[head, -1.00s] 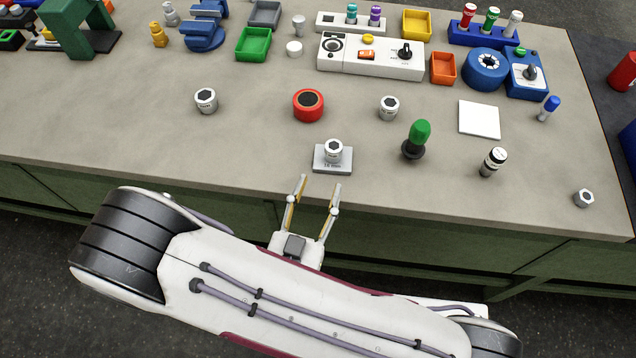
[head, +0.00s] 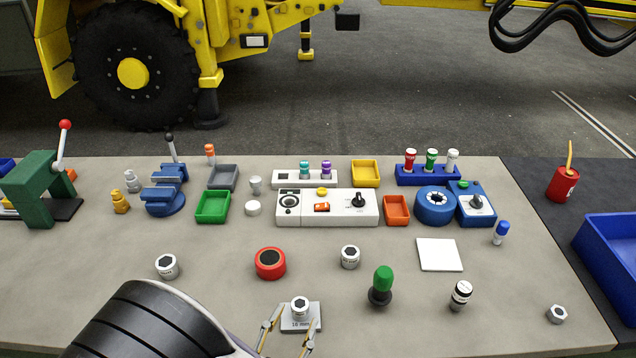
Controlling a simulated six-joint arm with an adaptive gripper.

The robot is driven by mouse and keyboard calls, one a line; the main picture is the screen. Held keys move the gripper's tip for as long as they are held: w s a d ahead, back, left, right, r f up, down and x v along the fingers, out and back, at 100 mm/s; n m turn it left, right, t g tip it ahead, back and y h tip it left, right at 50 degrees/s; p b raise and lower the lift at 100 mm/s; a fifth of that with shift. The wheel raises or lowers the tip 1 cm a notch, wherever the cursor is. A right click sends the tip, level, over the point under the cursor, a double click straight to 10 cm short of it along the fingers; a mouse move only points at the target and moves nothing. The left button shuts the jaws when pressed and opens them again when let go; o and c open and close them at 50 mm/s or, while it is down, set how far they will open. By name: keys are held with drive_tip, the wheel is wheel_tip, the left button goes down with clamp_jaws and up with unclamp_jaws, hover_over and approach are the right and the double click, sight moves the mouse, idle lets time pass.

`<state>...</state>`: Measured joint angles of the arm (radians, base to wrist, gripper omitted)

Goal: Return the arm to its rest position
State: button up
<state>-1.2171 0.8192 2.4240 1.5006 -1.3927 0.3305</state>
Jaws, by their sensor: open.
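My gripper (head: 288,333) is at the bottom of the head view, by the bench's front edge. A silver socket (head: 300,306) stands upright on a grey plate (head: 312,320) marked 16 mm, just beyond the fingertips. The fingers look apart from the socket; whether a fingertip touches the plate's edge I cannot tell. My arm covers the lower left of the view, and the gripper's base is cut off or hidden.
On the bench (head: 215,285) near my gripper stand a red round piece (head: 270,263), silver sockets (head: 167,266), a green-topped tool (head: 382,285) and a black-and-white cylinder (head: 460,295). A white control panel (head: 326,207), bins and a blue vise (head: 165,190) stand farther back.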

drive_tip(key=w, duration=0.1)
drive_tip(key=w+r+m+g, duration=0.1)
drive_tip(key=w, duration=0.1)
drive_tip(key=shift+w+a+r+m+g+y, duration=0.1)
drive_tip(key=shift+w+r+m+g+y, duration=0.2)
drive_tip(key=shift+g+y, duration=0.1)
drive_tip(key=w+a+r+n+g+y, duration=0.2)
drive_tip(key=w+r+g+y, duration=0.15)
drive_tip(key=r+y, duration=0.4)
drive_tip(key=s+d+r+n+g, duration=0.1)
drive_tip(key=s+d+r+n, duration=0.2)
drive_tip(key=d+r, duration=0.35)
drive_tip(key=s+d+r+n+g+h, duration=0.1)
drive_tip(key=s+d+r+h, duration=0.1)
drive_tip(key=s+d, duration=0.7)
drive_tip(key=s+d+r+n+g+h, duration=0.1)
drive_tip(key=s+d+r+g, duration=0.1)
drive_tip(key=s+d, duration=0.6)
drive_tip(key=shift+s+d+r+n+h, duration=0.3)
drive_tip(key=shift+s+d+r+h, duration=0.05)
drive_tip(key=shift+s+d, duration=0.05)
